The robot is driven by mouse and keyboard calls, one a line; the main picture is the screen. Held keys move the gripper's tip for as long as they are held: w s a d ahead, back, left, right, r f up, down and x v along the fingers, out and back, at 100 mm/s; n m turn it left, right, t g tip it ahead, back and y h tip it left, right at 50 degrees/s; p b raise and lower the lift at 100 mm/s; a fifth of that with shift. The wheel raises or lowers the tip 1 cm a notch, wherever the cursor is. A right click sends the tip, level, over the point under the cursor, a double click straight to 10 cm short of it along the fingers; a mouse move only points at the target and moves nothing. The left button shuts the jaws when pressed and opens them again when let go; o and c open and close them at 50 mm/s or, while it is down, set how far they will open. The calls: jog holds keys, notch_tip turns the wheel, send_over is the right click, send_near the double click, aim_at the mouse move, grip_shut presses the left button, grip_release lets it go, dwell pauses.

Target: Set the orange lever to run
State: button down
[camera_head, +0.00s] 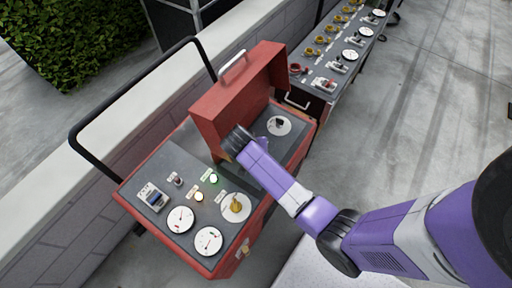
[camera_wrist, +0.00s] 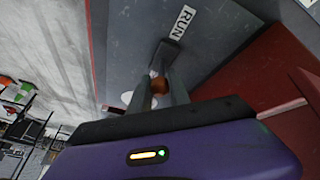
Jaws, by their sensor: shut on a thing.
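In the wrist view, the orange lever's round knob (camera_wrist: 159,86) sits between the two fingers of my gripper (camera_wrist: 164,84). My gripper is shut on it. A dark block (camera_wrist: 166,56) lies just beyond the fingertips, between them and the white RUN label (camera_wrist: 182,22) on the grey panel. In the head view, my wrist reaches to the raised red cover (camera_head: 228,105) of the red cart (camera_head: 160,222). The fingertips and the orange lever are hidden there.
The cart's grey top carries gauges (camera_head: 180,219), a yellow knob (camera_head: 236,203), a green light (camera_head: 213,179) and an amber light (camera_head: 199,196). A black handle rail (camera_head: 125,92) rises on the left. A second panel cart (camera_head: 335,58) stands behind. Open pavement (camera_head: 430,100) lies right.

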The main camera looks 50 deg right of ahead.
jog(key=c, duration=1.2)
grip_release()
notch_tip(320, 180, up, 20)
jog(key=shift+b, duration=0.45)
